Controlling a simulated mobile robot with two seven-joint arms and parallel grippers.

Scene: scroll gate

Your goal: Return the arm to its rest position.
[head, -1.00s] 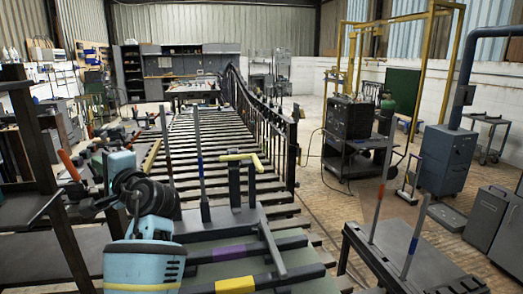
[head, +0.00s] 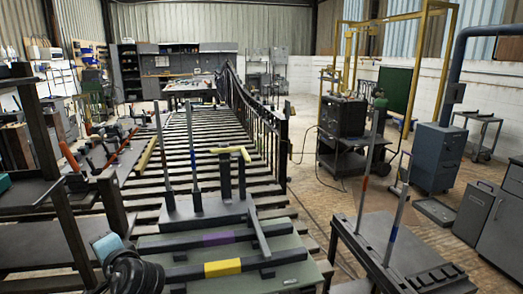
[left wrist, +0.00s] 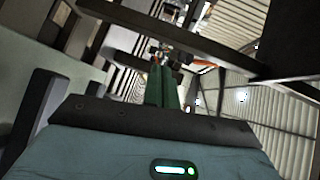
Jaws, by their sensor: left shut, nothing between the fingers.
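My left arm shows at the lower left of the head view as a blue and black link; its gripper is out of that picture. In the left wrist view, the two narrow green fingers of my left gripper (left wrist: 163,86) are side by side, closed together, with nothing between them. They point away from the dark plate at the wrist, toward shelf-like beams and the corrugated wall. My right gripper is in neither view.
A green-topped bench (head: 290,250) carries dark bars with purple and yellow bands and a stand of upright rods. A long slatted rack (head: 195,150) lies behind. A dark rack (head: 75,230) stands left, a small table (head: 375,245) right. Open floor (head: 300,200) lies between.

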